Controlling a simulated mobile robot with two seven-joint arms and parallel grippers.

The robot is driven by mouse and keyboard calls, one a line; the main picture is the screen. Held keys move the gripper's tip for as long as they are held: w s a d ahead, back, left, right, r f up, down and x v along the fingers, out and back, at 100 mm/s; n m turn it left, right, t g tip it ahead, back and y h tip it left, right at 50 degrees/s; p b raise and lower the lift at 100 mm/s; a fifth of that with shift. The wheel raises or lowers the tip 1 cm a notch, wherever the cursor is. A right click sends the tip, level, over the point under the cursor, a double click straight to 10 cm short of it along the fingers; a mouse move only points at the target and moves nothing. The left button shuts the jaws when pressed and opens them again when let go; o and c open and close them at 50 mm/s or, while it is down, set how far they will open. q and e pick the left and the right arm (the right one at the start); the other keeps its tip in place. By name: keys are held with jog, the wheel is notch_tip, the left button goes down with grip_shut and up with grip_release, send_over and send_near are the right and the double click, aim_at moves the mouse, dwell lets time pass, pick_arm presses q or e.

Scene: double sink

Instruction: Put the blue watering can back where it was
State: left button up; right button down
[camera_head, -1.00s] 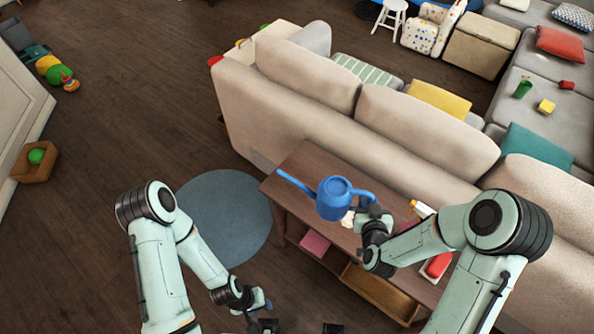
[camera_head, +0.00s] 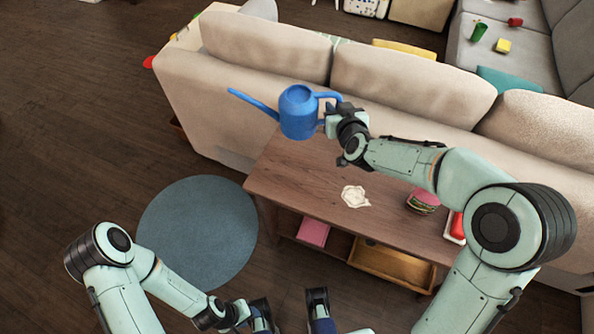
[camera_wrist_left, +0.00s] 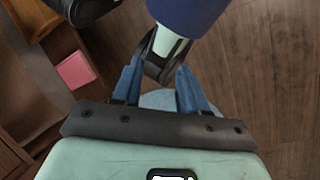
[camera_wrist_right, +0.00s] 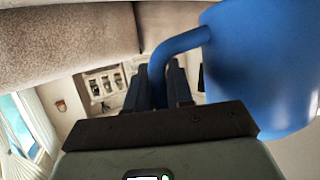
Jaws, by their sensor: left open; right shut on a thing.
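The blue watering can (camera_head: 298,113) is held in the air, with its long spout pointing left. In the head view it overlaps the sofa back and the far edge of the wooden table (camera_head: 290,175). My right gripper (camera_head: 333,118) is shut on the can's handle. In the right wrist view the handle (camera_wrist_right: 175,48) runs between the fingers and the can's body fills the right side. My left gripper (camera_wrist_left: 158,72) is open and empty, low in front of the table; in the head view it is at the bottom edge, partly cut off.
On the table top are a crumpled white thing (camera_head: 355,196), a pink-and-green jar (camera_head: 423,201) and a red item (camera_head: 457,226) at the right. A pink box (camera_head: 313,232) and wooden tray (camera_head: 385,264) sit on the lower shelf. The table's left part is clear. The beige sofa (camera_head: 265,50) stands close behind.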

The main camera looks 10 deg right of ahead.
jog(key=shift+w+f+b, duration=0.15)
jog(key=shift+f+b, duration=1.6)
jog(key=shift+f, duration=2.9)
jog(key=shift+w+f+b, duration=0.1)
jog(key=shift+f+b, duration=1.65)
jog(key=shift+f, duration=2.85)
pick_arm(q)
jog(key=w+a+f+t+y, duration=0.1)
jog(key=w+a+f+t, duration=0.1)
jog(key=w+f, duration=0.5)
jog(key=shift+w+a+f+t, duration=0.25)
jog(key=shift+a+f+t, duration=0.15)
jog(key=shift+a+f, duration=0.15)
pick_arm(e)
jog(key=shift+r, duration=0.1)
pick_arm(q)
jog(key=shift+w, duration=0.1)
pick_arm(e)
jog(key=c, duration=1.3)
grip_release()
jog(key=shift+f, duration=0.2)
jog(key=o, duration=0.3)
pick_arm(q)
jog(key=shift+a, duration=0.1)
pick_arm(e)
jog(key=shift+s, duration=0.1)
